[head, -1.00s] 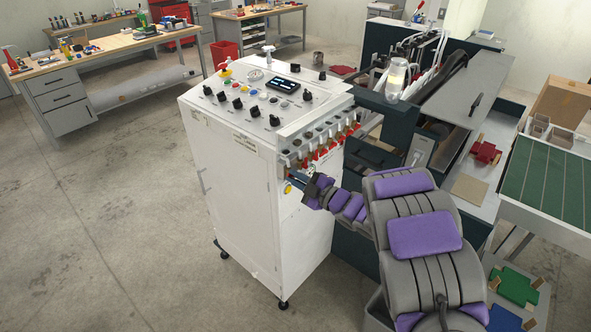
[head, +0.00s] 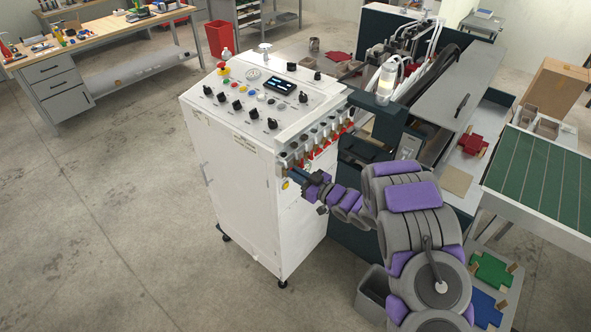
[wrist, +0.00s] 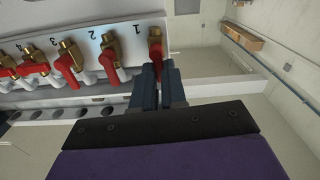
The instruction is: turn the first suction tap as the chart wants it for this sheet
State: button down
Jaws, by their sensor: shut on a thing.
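The first suction tap (wrist: 155,45), labelled 1, has a brass body and a red handle at the right end of the row in the wrist view. My gripper (wrist: 159,78) is shut on its red handle, with one dark blue finger on each side. The fingers partly hide the handle. In the head view my gripper (head: 296,176) is at the near end of the tap row on the white cabinet (head: 240,190). Tap 2 (wrist: 110,62) and tap 3 (wrist: 67,68) stand to the left with red handles. I cannot read any chart here.
The cabinet's sloped panel (head: 262,95) carries black knobs, coloured buttons and a small screen. A grey bin (head: 372,290) stands below my arm. A green-topped table (head: 535,175) is at the right. The floor left of the cabinet is clear.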

jog(key=shift+f+m+p, duration=0.3)
jog(key=shift+m+p, duration=0.1)
jog(key=shift+m, duration=0.2)
jog(key=c, duration=1.4)
grip_release()
jog(key=shift+s, duration=0.1)
jog(key=shift+o, duration=1.1)
jog(key=shift+w, duration=0.25)
jog(key=b+v, duration=0.1)
jog(key=v, duration=1.6)
jog(key=shift+d+b, duration=0.3)
jog(key=shift+b, duration=0.05)
jog(key=shift+s, duration=0.1)
